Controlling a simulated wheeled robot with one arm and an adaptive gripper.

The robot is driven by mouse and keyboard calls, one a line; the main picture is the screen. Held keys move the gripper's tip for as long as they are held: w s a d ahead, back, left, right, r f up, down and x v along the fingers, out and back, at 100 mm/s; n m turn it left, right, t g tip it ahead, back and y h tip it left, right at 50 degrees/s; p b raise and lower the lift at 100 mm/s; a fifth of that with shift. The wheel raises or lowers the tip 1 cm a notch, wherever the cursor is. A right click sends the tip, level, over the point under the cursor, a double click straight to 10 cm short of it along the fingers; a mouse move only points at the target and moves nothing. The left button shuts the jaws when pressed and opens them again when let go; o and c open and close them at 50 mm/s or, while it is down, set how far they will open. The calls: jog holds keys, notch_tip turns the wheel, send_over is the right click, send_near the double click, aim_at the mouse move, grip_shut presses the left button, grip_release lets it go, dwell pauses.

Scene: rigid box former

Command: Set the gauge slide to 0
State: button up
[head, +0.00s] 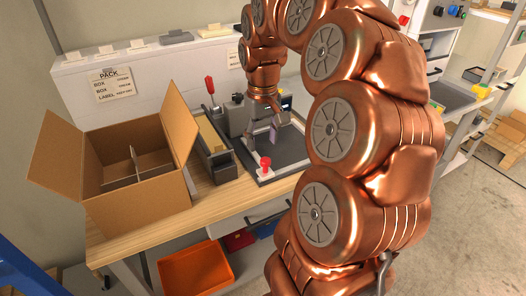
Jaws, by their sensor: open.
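A red knob (265,162) stands on a small pale block at the front left edge of a dark flat bed (285,152) on the workbench. It may be the gauge slide, but its scale and setting are too small to read. My gripper (273,128) is open, points down above the bed and is apart from the red knob, behind it and slightly to its right. A small purple patch shows at its fingertips; I cannot tell what it is. My arm hides the right side of the bed.
An open cardboard box (130,160) with dividers stands at the left of the wooden bench (140,228). A narrow grey trough (212,150) and a red-handled lever (209,86) lie between the box and the bed. An orange bin (195,270) sits below the bench.

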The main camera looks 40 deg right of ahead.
jog(key=shift+r, duration=1.75)
jog(key=shift+a, duration=0.1)
